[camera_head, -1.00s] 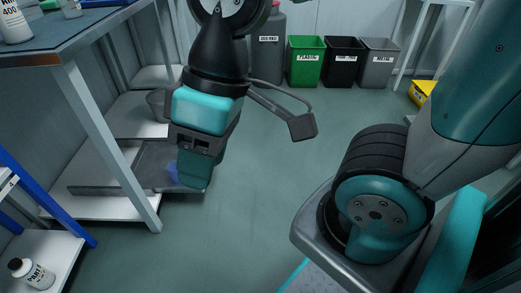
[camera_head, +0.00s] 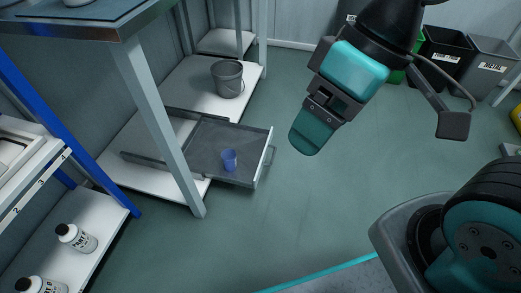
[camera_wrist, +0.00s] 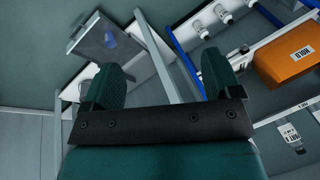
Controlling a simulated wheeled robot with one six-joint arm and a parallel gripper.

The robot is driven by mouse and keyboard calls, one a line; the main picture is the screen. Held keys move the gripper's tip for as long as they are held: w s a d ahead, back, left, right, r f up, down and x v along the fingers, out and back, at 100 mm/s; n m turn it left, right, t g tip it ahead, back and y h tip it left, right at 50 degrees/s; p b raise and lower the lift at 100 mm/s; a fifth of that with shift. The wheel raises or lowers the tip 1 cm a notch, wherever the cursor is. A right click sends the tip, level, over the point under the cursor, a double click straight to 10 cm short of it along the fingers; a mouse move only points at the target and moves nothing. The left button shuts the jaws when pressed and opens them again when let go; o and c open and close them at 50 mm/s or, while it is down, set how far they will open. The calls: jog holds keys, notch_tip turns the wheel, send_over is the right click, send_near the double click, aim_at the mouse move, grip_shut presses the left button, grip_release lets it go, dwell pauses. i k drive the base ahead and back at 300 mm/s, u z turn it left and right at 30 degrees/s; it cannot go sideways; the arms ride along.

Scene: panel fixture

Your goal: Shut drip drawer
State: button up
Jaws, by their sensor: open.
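The drip drawer (camera_head: 205,140) is a shallow grey tray under the bench, standing pulled out past the lower shelf toward the open floor. A small blue cup (camera_head: 229,160) stands in it near the front. The drawer also shows in the wrist view (camera_wrist: 92,44) at the upper left. My gripper (camera_head: 306,140) is in the air to the right of the drawer, apart from it, fingers pointing down. In the wrist view its two green fingers (camera_wrist: 162,82) are spread with nothing between them.
A bench leg (camera_head: 158,120) stands in front of the drawer's left part. A grey bucket (camera_head: 229,80) sits on the lower shelf behind it. A blue-framed rack with white bottles (camera_head: 76,238) is at the left. Floor right of the drawer is clear.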

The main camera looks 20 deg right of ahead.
aim_at(202, 150)
jog(key=z, duration=0.05)
jog(key=k, duration=1.3)
jog(key=u, duration=0.6)
jog(key=i, duration=1.5)
jog(key=z, duration=0.45)
